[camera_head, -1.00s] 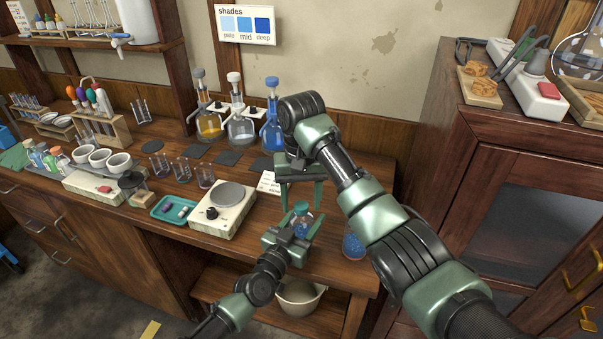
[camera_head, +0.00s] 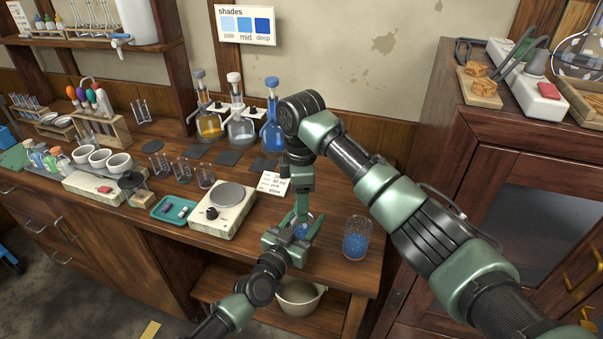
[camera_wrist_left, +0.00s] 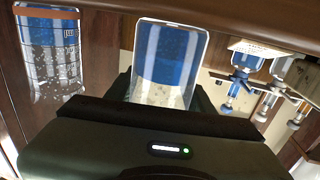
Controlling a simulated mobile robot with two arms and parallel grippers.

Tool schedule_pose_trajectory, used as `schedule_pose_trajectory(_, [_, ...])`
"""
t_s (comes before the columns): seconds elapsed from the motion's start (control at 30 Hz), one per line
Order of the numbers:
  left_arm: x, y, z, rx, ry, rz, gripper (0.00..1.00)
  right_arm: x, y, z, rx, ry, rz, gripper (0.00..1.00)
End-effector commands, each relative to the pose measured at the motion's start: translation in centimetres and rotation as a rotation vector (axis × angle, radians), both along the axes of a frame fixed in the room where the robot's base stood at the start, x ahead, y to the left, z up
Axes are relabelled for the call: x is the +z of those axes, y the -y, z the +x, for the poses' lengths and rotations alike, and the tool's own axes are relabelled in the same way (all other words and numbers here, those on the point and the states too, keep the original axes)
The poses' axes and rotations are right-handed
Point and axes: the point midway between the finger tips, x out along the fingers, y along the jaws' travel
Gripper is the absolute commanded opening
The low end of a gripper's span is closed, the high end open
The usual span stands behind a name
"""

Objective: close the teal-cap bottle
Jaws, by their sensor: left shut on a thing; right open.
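The small clear bottle with blue contents (camera_head: 302,230) stands upright at the bench's front edge. My left gripper (camera_head: 298,238) is shut on its body from the front. In the left wrist view the bottle (camera_wrist_left: 168,65) shows upside down between the jaws. My right gripper (camera_head: 301,208) is open and points down at the bottle's top from above. The teal cap is hidden behind its fingers, so I cannot tell whether they touch it.
A glass beaker of blue grains (camera_head: 356,238) stands close to the right. A balance (camera_head: 222,208) and a teal tray (camera_head: 175,209) are to the left. A written card (camera_head: 272,183) lies behind. A pale bucket (camera_head: 299,297) sits on the shelf below.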

Motion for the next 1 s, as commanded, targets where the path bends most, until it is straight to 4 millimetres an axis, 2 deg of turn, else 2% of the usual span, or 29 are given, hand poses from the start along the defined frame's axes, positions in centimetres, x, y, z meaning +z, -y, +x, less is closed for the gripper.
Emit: schedule_pose_trajectory(1.0, [-0.06, 0.03, -0.03, -0.001, -0.001, 0.0, 0.0, 0.14, 0.15, 0.06, 1.516, -0.002, -0.007, 0.55])
